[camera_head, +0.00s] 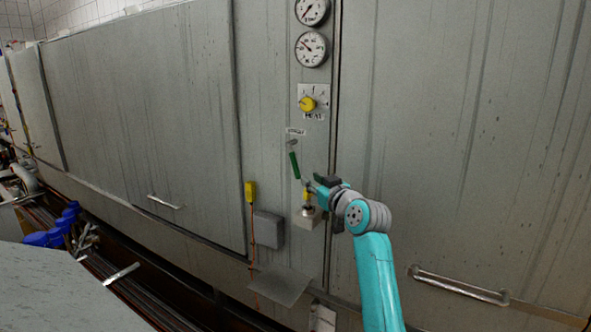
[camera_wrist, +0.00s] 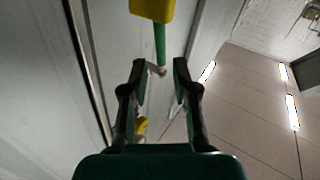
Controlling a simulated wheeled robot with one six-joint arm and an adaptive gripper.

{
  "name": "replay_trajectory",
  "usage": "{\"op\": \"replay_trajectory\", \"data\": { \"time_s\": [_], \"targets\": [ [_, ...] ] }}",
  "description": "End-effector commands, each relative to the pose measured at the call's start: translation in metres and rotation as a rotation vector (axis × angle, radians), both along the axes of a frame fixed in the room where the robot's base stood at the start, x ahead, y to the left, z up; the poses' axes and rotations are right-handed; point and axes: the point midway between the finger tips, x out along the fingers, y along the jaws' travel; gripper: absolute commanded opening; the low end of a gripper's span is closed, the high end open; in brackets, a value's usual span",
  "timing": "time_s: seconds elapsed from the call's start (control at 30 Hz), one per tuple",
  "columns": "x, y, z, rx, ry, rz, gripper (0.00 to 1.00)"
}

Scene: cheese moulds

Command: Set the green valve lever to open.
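The green valve lever (camera_head: 295,165) is on the grey panel, below a small label and a grey pivot. It hangs down, tilted slightly, with its lower end to the right. My gripper (camera_head: 306,184) is just below and right of the lever's lower end. In the wrist view the lever (camera_wrist: 160,42) runs down the picture toward the gap between the two fingertips of my gripper (camera_wrist: 159,66). The fingers are apart and I see neither closed on the lever. A yellow piece (camera_wrist: 152,8) covers the lever's upper end in that view. Contact cannot be told.
A yellow heat knob (camera_head: 308,104) and two gauges (camera_head: 311,49) are above the lever. A grey box (camera_head: 306,217) with a yellow part is just below my gripper. A yellow switch (camera_head: 250,192) and a grey box (camera_head: 268,229) are to the left.

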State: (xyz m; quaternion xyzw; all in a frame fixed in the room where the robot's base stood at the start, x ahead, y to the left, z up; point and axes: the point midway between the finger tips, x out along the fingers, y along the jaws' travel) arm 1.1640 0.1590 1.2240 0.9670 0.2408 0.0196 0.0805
Motion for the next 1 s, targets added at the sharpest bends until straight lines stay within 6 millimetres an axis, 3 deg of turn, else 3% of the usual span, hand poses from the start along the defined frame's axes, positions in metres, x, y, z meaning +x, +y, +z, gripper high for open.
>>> {"op": "replay_trajectory", "data": {
  "time_s": [0.17,0.7,1.0],
  "targets": [
    [0.007,0.005,0.005,-0.002,0.000,0.005,0.29],
    [0.072,0.039,0.006,0.000,-0.002,0.004,0.29],
    [0.092,0.051,0.005,0.000,-0.002,0.004,0.29]
  ]
}}
